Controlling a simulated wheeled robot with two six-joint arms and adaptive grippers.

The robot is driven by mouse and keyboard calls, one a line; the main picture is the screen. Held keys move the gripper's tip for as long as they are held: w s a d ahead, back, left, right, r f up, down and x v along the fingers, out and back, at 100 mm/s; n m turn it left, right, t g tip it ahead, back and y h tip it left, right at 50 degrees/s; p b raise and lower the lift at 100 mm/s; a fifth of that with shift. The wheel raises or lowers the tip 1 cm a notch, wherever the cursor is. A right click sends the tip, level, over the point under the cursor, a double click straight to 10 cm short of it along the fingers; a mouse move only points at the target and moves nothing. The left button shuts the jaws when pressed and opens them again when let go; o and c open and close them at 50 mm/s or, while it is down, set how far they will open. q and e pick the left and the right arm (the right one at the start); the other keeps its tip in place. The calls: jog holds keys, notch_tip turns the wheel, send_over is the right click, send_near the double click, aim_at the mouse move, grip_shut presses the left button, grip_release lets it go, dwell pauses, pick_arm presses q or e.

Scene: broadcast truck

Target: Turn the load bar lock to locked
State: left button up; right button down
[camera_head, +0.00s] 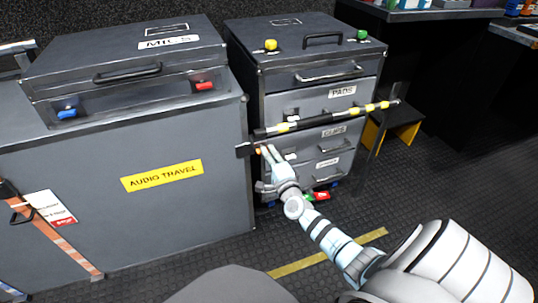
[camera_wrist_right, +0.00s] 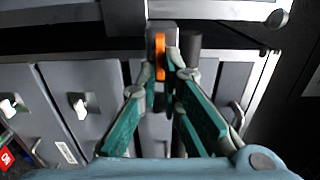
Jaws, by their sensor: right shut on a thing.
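The load bar (camera_head: 325,119), dark with yellow bands, runs across the front of the grey drawer cabinet. The lock's dark block (camera_head: 244,150) sits at the bar's left end, by the corner of the large grey case. Its small orange lever (camera_wrist_right: 160,57) shows in the right wrist view, upright in the picture. My right gripper (camera_head: 266,151) is at the lock, and in the right wrist view its fingertips (camera_wrist_right: 162,72) are closed on the orange lever. The fingers hide part of the lever. My left gripper is out of view.
The large grey case (camera_head: 90,190) with a yellow label stands left of the lock. The drawer cabinet (camera_head: 312,60) stands behind the bar. A yellow-sided step (camera_head: 375,136) is at its right. Open dark floor (camera_head: 440,190) lies at the right.

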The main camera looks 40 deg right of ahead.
jog(key=shift+f, duration=0.15)
jog(key=c, duration=1.8)
grip_release()
jog(key=shift+o, duration=0.2)
jog(key=v, duration=1.2)
